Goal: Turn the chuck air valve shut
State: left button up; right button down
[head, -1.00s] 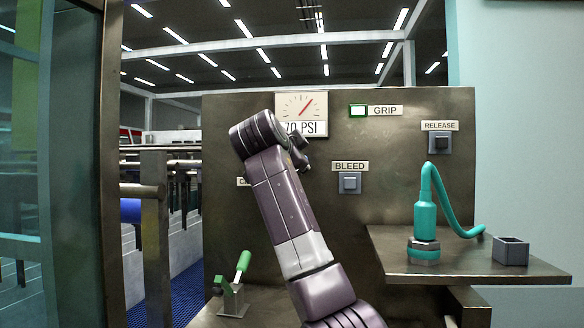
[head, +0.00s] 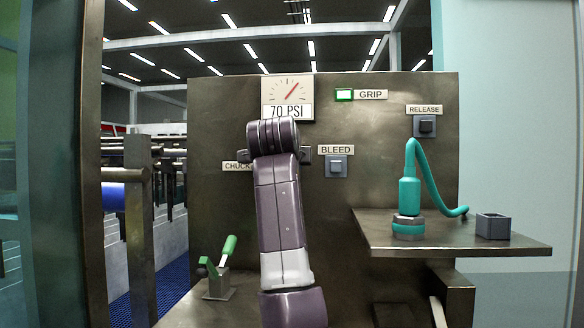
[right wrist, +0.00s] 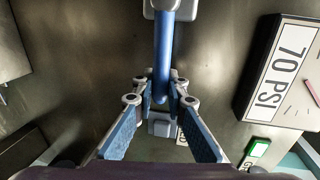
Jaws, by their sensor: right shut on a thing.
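The chuck air valve shows in the right wrist view as a blue lever (right wrist: 166,50) on a grey mount (right wrist: 172,7) on the metal panel. My right gripper (right wrist: 161,88) is shut on the blue lever, near its free end. In the head view my right arm stands upright in front of the panel and hides the valve and the fingers. The CHUCK label (head: 237,166) shows partly, left of my wrist. The pressure gauge (head: 287,97) above reads 70 PSI. The green GRIP lamp (head: 344,95) looks lit. My left gripper is not in view.
The BLEED button (head: 336,166) is close to the right of my wrist. The RELEASE button (head: 425,126) is farther right. A shelf (head: 480,246) holds a teal hose tool (head: 409,195) and a grey box (head: 492,226). A green-handled clamp (head: 229,246) stands lower left.

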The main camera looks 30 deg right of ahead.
jog(key=shift+f, duration=0.25)
jog(key=c, duration=2.3)
grip_release()
jog(key=o, duration=0.4)
jog(key=shift+s+r, duration=0.15)
jog(key=v, duration=1.2)
